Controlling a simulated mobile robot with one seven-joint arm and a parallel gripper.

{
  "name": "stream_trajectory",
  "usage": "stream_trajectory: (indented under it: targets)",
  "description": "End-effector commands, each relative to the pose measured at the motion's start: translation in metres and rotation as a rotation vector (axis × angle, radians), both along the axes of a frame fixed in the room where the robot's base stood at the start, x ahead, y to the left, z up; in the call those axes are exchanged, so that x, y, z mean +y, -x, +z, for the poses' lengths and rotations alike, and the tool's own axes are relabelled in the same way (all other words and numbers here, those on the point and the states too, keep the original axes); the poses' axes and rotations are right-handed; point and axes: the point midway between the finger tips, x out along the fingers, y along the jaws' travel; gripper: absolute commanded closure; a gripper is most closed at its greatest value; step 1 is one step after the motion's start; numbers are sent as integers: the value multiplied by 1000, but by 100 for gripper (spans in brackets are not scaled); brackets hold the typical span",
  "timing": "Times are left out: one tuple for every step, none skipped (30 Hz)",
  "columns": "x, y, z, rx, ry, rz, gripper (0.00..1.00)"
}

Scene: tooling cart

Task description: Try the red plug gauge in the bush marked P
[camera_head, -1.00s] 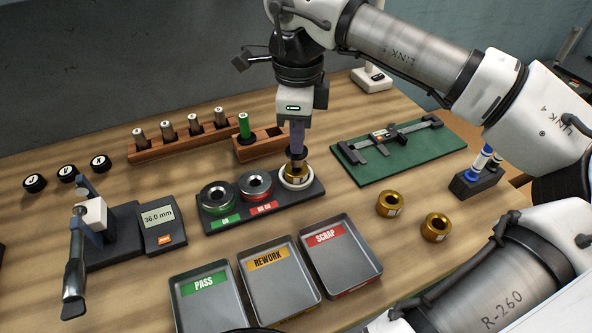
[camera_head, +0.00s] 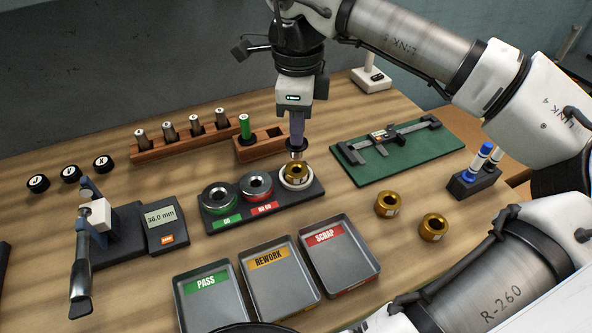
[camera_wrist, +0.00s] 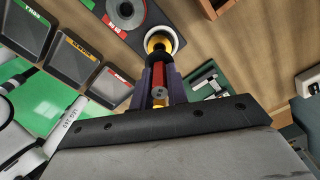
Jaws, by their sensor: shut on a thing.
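My gripper (camera_head: 297,128) is shut on the red plug gauge (camera_wrist: 158,92), whose red handle shows between the fingers in the wrist view. The fingers hide most of the handle there. This bush sits in a white ring at the right end of a dark stand (camera_head: 262,214). It has a pale label whose letter I cannot read. Two more gold bushes, one nearer the middle (camera_head: 387,204) and one farther right (camera_head: 433,227), stand on the table with unreadable labels.
Two ring gauges, green-banded (camera_head: 220,196) and red-banded (camera_head: 256,185), sit left of the bush. A green plug (camera_head: 245,127) stands in a wooden block behind. PASS (camera_head: 208,303), REWORK (camera_head: 282,291) and SCRAP (camera_head: 343,267) trays lie in front. A caliper (camera_head: 385,140) lies right on a green mat.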

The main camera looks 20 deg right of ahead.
Motion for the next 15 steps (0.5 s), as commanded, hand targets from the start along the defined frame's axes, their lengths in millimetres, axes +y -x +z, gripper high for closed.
stream_trajectory:
  targets:
    - [0,0,7,-1,0,0,100]
    - [0,0,10,-1,0,0,100]
    - [0,0,13,-1,0,0,100]
    - [0,0,16,-1,0,0,100]
    - [0,0,18,0,0,0,100]
    - [0,0,21,-1,0,0,100]
    - [0,0,24,-1,0,0,100]
    - [0,0,26,-1,0,0,100]
    - [0,0,29,-1,0,0,100]
    - [0,0,32,-1,0,0,100]
    - [0,0,34,-1,0,1,100]
    - [0,0,38,-1,0,1,100]
    - [0,0,40,-1,0,1,100]
    - [0,0,42,-1,0,1,100]
    - [0,0,43,-1,0,1,100]
